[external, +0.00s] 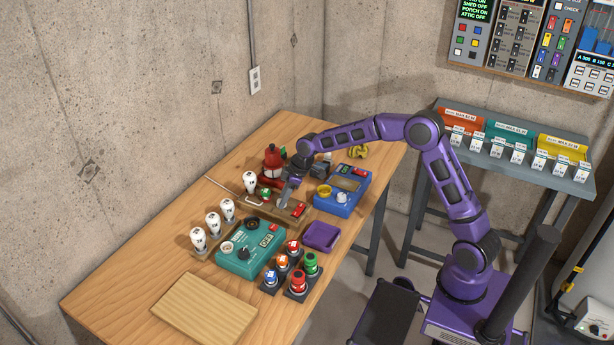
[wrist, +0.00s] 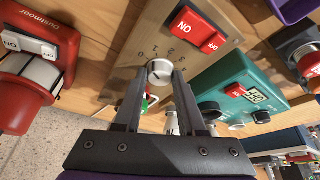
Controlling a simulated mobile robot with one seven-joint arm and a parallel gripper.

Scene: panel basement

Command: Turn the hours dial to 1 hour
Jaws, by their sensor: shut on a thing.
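The hours dial (wrist: 160,71) is a small white round knob on a tan wooden board (wrist: 152,32) with numbers printed around it. In the wrist view my gripper (wrist: 159,80) has its two fingers on either side of the knob, shut on it. I cannot read clearly which number the knob points at. In the external view my gripper (external: 285,200) reaches down onto the wooden board (external: 262,211), and the knob is mostly hidden by the fingers.
A teal box (external: 250,250) with a display stands nearer the front, and a blue box (external: 342,192) stands to the right. A red machine (external: 273,160) is behind. A purple tray (external: 321,236), several coloured buttons and white bulbs crowd around.

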